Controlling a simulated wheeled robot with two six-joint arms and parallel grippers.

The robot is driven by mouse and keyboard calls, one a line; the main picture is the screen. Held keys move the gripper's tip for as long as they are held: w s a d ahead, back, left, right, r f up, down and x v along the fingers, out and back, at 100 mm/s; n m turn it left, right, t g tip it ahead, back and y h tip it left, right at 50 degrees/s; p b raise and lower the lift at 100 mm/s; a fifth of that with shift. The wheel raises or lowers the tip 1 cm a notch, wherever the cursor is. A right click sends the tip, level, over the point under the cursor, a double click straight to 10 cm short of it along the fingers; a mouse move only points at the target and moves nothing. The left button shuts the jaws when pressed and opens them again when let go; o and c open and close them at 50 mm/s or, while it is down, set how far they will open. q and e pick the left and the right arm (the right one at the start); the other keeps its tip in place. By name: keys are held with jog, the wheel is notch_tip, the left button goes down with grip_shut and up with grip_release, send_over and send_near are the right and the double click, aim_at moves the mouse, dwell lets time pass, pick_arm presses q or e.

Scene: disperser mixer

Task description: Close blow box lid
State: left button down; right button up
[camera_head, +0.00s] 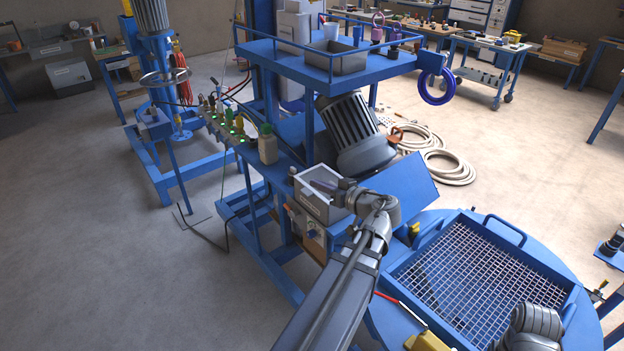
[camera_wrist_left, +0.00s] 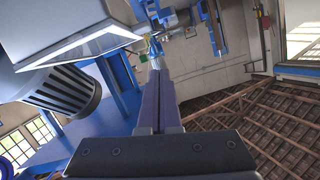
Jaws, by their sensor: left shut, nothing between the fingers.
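The frames do not make clear which part is the blow box. A blue flat panel (camera_head: 408,186) stands tilted up behind the blue-framed square mesh opening (camera_head: 480,275) at the lower right of the head view; it looks like a raised lid. My left gripper (camera_head: 322,187) is left of this panel, shut and empty, over or beside a small grey box (camera_head: 318,207). The wrist hides part of that box and some of the panel's edge. In the left wrist view the dark fingers (camera_wrist_left: 160,100) are together. My right gripper is not in view.
A large grey finned motor (camera_head: 350,130) sits behind the left gripper, under a blue platform (camera_head: 330,65). A beige bottle (camera_head: 267,147) stands on the narrow bench to the left. A yellow part (camera_head: 428,341) is by the mesh frame. Open floor lies left.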

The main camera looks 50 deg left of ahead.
pick_arm(q)
jog(key=p+v, duration=0.1)
jog(key=v, duration=0.5)
jog(key=shift+s, duration=0.2)
jog(key=w+d+f+m+t+h, duration=0.1)
jog(key=d+f+m+h, duration=0.25)
jog(key=d+f, duration=0.35)
jog(key=w+d+f+m+h, duration=0.1)
jog(key=d+f+m+h, duration=0.3)
jog(key=d, duration=0.6)
jog(key=s+d+f+m+h, duration=0.2)
jog(key=d+m, duration=0.1)
jog(key=d, duration=0.4)
jog(key=s+d+f+m+g+h, duration=0.1)
jog(key=d+m, duration=0.3)
jog(key=d, duration=0.4)
jog(key=s+d+f+m+h+b, duration=0.1)
jog(key=s+d+f+m+h, duration=0.2)
jog(key=d, duration=0.4)
jog(key=shift+s+d+f+m+g, duration=0.2)
jog(key=shift+s+f+m+g, duration=0.15)
jog(key=shift+f+m+g, duration=0.15)
